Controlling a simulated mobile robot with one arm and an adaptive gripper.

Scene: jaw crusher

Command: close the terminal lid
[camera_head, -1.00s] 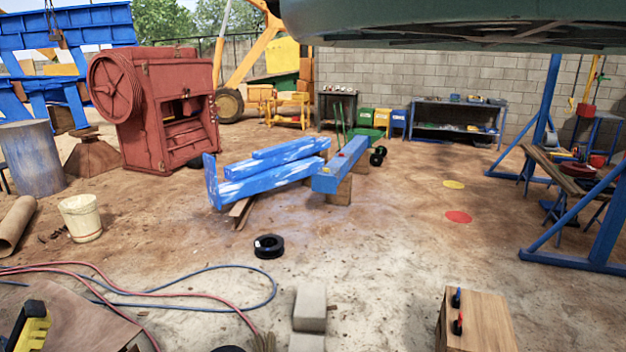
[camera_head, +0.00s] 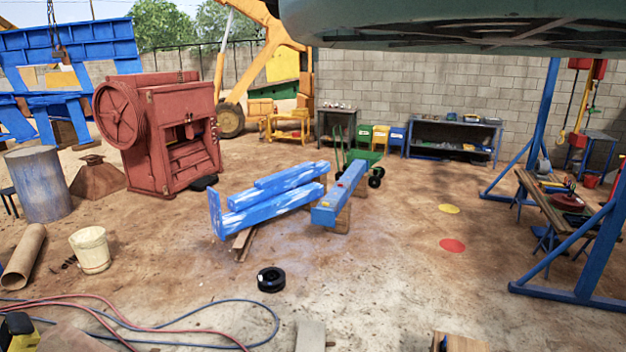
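I cannot make out a terminal or its lid in this head view. My gripper is not in view. The red jaw crusher (camera_head: 168,128), with a large flywheel on its left side, stands upright at the left back. I see no terminal box that I can identify on it.
Blue beams (camera_head: 270,197) lie on timber mid-yard. A black spool (camera_head: 271,280), white bucket (camera_head: 91,250) and hoses (camera_head: 170,330) are nearer. A blue frame (camera_head: 590,250) and workbench (camera_head: 560,203) stand right. A large dark body (camera_head: 460,22) covers the upper right. Open ground lies right of centre.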

